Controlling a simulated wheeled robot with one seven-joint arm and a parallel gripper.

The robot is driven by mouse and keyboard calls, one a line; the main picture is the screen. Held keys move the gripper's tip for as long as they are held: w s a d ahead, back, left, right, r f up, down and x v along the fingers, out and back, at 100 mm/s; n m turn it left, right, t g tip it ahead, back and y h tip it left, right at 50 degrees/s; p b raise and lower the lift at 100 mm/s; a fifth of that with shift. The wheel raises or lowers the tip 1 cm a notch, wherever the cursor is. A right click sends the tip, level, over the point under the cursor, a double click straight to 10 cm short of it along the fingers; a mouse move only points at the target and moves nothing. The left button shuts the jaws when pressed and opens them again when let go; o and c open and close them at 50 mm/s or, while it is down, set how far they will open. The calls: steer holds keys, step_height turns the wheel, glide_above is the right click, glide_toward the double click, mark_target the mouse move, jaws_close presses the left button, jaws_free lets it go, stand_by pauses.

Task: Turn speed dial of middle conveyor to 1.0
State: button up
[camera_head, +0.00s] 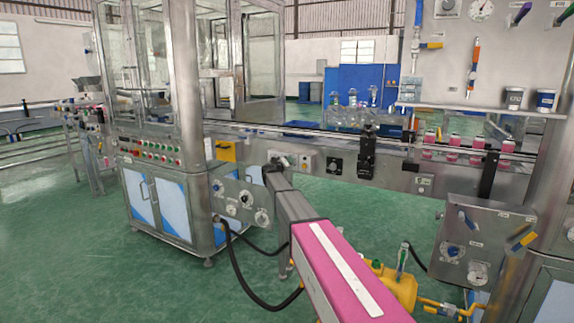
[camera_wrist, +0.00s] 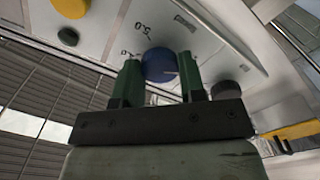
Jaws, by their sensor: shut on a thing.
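In the wrist view, a round blue dial (camera_wrist: 160,65) sits on a pale panel (camera_wrist: 215,45) with printed scale numbers around it. My gripper (camera_wrist: 161,76) has its two green fingers on either side of the dial, shut on it. The dial's lower part and any pointer are hidden, so its setting cannot be read. In the head view, my arm reaches to the front of the conveyor (camera_head: 385,178). My gripper is at the arm's far end there, and the dial is hidden behind it.
In the wrist view, a green button (camera_wrist: 68,37), a yellow part (camera_wrist: 70,6) and a dark knob (camera_wrist: 228,90) are close by. In the head view, a black knob (camera_head: 336,166) is to the right. Pink containers (camera_head: 453,142) stand on the conveyor.

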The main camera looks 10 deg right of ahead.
steer(key=o, duration=0.9)
steer(key=shift+s+a, duration=0.1)
steer(key=v, duration=1)
steer(key=shift+s+a, duration=0.15)
steer(key=shift+s, duration=0.1)
